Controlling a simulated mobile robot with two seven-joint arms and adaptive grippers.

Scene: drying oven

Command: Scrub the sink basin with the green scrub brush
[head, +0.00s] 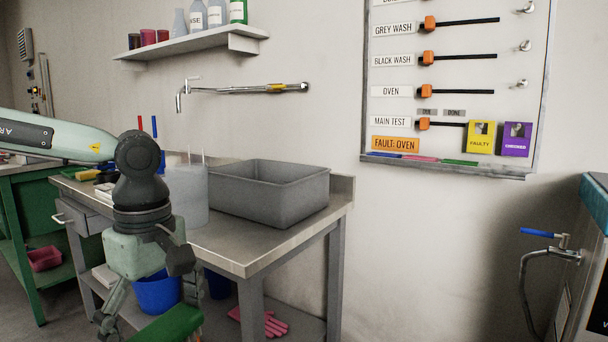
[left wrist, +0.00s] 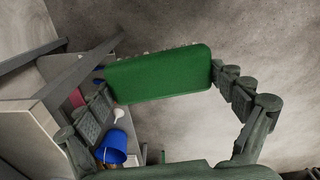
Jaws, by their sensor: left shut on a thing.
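The green scrub brush (head: 172,325) is at the bottom of the head view, in front of the metal table's front edge and below its top. My left gripper (head: 152,308) is shut on it and points down. In the left wrist view the brush (left wrist: 160,76) shows as a green block, with small pale bristle tips along its far edge, between the fingers of the left gripper (left wrist: 165,92). The grey sink basin (head: 265,205) stands on the table, to the right of and above the brush. Its inner floor is mostly hidden. My right gripper is not in view.
A translucent container (head: 186,196) stands left of the basin on the metal table (head: 240,250). A wall tap (head: 180,100) reaches out above. A blue bucket (head: 157,294) and pink gloves (head: 265,323) are below the tabletop. The floor to the right is clear.

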